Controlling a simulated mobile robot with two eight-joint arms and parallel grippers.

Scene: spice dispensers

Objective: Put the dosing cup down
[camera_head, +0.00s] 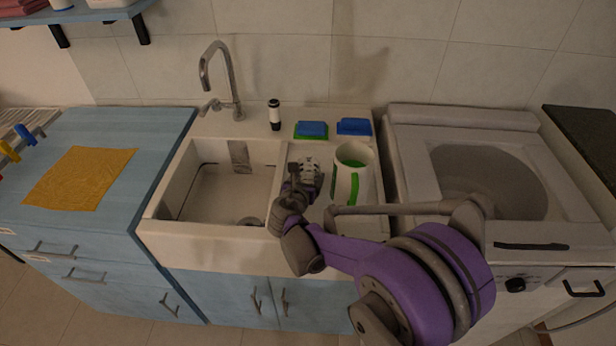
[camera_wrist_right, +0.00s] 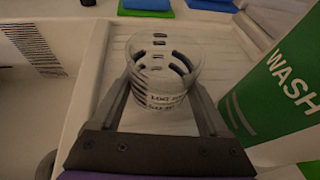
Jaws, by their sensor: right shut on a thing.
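The dosing cup (camera_wrist_right: 160,98) is a small clear cup with dark markings. In the right wrist view it stands upright between the two fingers of my right gripper (camera_wrist_right: 165,84), which is shut on it. In the head view the cup (camera_head: 311,169) is small and partly hidden by my right gripper (camera_head: 300,178), over the ribbed drainboard right of the sink basin. I cannot tell whether its base touches the drainboard (camera_wrist_right: 118,62). My left gripper is in neither view.
A white and green WASH container (camera_head: 346,190) stands close right of the cup; it also fills the right of the wrist view (camera_wrist_right: 270,100). Green and blue sponges (camera_head: 311,129) and a blue sponge (camera_head: 354,126) lie behind. The sink basin (camera_head: 215,195) is left, the washer (camera_head: 420,150) right.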

